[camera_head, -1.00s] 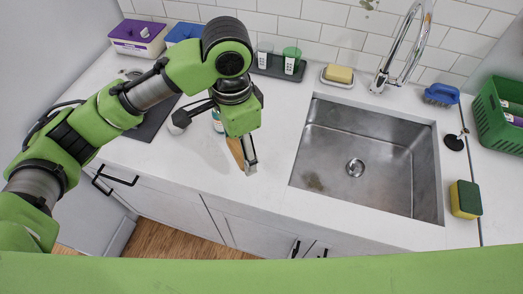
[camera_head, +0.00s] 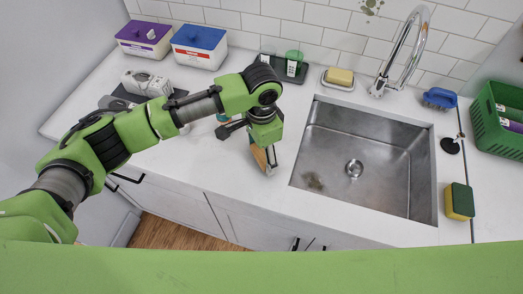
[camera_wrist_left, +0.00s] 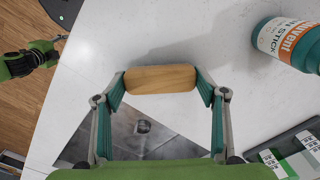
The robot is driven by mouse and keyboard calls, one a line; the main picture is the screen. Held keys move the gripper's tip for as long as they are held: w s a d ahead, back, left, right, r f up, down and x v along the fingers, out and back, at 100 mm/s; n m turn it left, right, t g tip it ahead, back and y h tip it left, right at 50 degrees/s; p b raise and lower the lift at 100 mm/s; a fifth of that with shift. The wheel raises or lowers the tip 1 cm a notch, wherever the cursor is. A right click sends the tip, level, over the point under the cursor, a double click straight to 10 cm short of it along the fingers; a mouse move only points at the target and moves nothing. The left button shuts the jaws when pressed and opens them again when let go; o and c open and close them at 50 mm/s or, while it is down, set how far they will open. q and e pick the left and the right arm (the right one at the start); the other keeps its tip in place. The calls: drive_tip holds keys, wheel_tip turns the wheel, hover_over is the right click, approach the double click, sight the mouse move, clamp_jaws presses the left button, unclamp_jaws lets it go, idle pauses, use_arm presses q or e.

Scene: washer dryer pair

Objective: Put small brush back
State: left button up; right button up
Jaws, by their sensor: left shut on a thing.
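My left gripper (camera_head: 270,168) is over the counter just left of the sink, pointing down. It is shut on a small brush (camera_head: 259,159), of which only a tan wooden part shows. In the left wrist view the wooden part (camera_wrist_left: 160,79) lies crosswise between the two fingertips. Its bristles are hidden. A blue brush (camera_head: 439,97) stands behind the sink's right corner, apart from the gripper.
The steel sink (camera_head: 385,150) is right of the gripper. Behind are a dark tray with cups (camera_head: 280,68) and a soap dish (camera_head: 338,78). A teal bottle (camera_wrist_left: 287,43) is close by. A sponge (camera_head: 460,201) and green basket (camera_head: 498,120) are at right. The front-left counter is clear.

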sight(262, 155)
use_arm(q)
drive_tip(key=shift+f, duration=0.1)
drive_tip(key=o, duration=1)
drive_tip(key=shift+o, duration=0.3)
wheel_tip(262, 155, up, 12)
drive_tip(key=b, duration=0.3)
drive_tip(key=shift+s, duration=0.1)
